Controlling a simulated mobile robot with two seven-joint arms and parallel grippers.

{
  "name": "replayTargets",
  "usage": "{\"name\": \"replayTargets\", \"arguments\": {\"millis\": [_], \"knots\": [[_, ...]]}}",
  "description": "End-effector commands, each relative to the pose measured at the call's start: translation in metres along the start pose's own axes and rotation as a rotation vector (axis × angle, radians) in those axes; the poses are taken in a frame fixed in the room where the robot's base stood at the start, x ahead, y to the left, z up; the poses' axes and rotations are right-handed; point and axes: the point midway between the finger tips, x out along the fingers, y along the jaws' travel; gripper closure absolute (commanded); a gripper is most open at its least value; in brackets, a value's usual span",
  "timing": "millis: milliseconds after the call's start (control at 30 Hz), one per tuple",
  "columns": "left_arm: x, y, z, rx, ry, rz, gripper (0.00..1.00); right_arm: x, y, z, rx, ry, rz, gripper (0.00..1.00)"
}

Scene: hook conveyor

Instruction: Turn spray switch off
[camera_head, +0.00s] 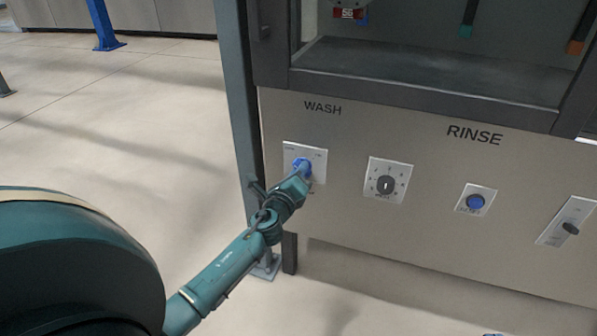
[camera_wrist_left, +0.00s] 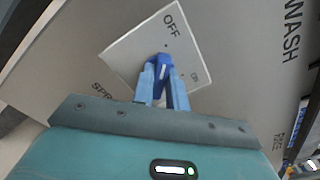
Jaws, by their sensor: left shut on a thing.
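The spray switch is a blue knob (camera_wrist_left: 161,66) on a white plate (camera_wrist_left: 126,52) marked OFF, with other lettering partly covered. In the head view the same plate (camera_head: 320,158) is at the left of the panel under WASH, its knob largely covered by my gripper. My left gripper (camera_wrist_left: 162,92) has light blue fingers, shut on the knob from both sides. In the head view my left gripper (camera_head: 303,167) reaches the plate from the lower left. The knob's white mark points roughly toward the OFF side in the wrist view. My right gripper is not in view.
To the right on the panel are a round dial (camera_head: 385,185), a blue button (camera_head: 475,202) under RINSE and a grey switch (camera_head: 571,228). A dark metal ledge (camera_head: 420,85) juts above. A grey post (camera_head: 236,95) stands left of the panel. Open floor lies left.

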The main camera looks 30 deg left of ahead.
Motion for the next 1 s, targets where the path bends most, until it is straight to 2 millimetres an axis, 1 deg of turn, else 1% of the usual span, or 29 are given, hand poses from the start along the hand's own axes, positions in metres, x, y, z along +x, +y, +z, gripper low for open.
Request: {"name": "replayTargets", "arguments": {"millis": [33,267,567,667,767,1000], "knots": [[0.0,0.0,-0.001,-0.005,0.002,0.001,0.83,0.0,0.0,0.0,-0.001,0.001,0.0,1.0],[0.0,0.0,-0.001,-0.002,0.001,0.001,0.64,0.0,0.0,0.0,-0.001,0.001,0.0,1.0],[-0.003,0.0,0.0,0.0,0.001,0.0,0.64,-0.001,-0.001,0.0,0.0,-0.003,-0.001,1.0],[-0.013,0.0,-0.001,0.0,0.002,0.001,0.64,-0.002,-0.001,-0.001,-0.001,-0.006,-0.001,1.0],[-0.031,0.0,0.0,0.001,0.003,0.002,0.64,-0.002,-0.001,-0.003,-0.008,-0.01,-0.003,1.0],[-0.086,0.001,-0.001,-0.002,0.003,0.003,0.64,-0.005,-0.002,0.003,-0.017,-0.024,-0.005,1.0]]}}
